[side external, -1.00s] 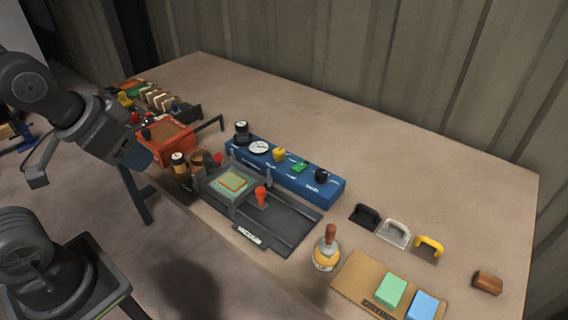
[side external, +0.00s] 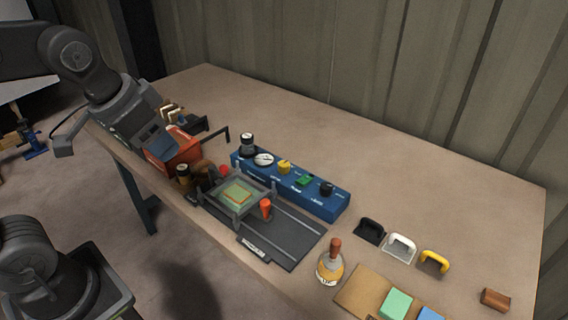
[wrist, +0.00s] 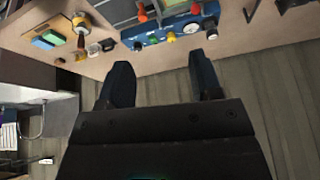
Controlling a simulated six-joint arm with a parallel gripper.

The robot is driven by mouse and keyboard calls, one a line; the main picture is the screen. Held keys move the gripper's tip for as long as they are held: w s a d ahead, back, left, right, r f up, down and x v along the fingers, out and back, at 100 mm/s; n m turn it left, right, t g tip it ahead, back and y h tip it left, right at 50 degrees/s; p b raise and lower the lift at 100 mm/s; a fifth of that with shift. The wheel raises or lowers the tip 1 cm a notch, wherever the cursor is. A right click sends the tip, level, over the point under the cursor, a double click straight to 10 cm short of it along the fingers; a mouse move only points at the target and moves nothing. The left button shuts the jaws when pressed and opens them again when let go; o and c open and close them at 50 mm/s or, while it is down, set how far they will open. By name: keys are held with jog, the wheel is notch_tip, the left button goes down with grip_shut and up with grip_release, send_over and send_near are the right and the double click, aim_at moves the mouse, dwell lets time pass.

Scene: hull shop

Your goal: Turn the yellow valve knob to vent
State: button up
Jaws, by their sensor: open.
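The yellow valve knob (side external: 284,167) stands on top of a long blue panel (side external: 335,207), between a round white gauge (side external: 264,159) and a green switch (side external: 304,181). In the wrist view the yellow knob (wrist: 171,37) is beyond the fingertips, with the panel (wrist: 153,41) across the top. My gripper (wrist: 160,60) is open, with nothing between its fingers. In the side external view my gripper (side external: 160,140) is by the orange box, left of the panel and well apart from the knob. The vent marking is too small to read.
A black knob (side external: 326,188) sits at the panel's right end. In front are a clamped frame with a green pad (side external: 238,194) and an orange-red handle (side external: 265,207). An orange box (side external: 182,152) stands left. A brush-like bottle (side external: 331,264) and handles are right. Table behind the panel is clear.

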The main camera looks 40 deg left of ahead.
jog(key=w+r+m+g, duration=0.2)
jog(key=w+m, duration=0.1)
jog(key=w, duration=0.8)
jog(key=m+g, duration=0.3)
jog(key=m, duration=0.4)
send_over(284, 163)
notch_tip(284, 163, down, 12)
notch_tip(284, 163, down, 14)
jog(key=shift+r, duration=0.25)
jog(key=c, duration=0.9)
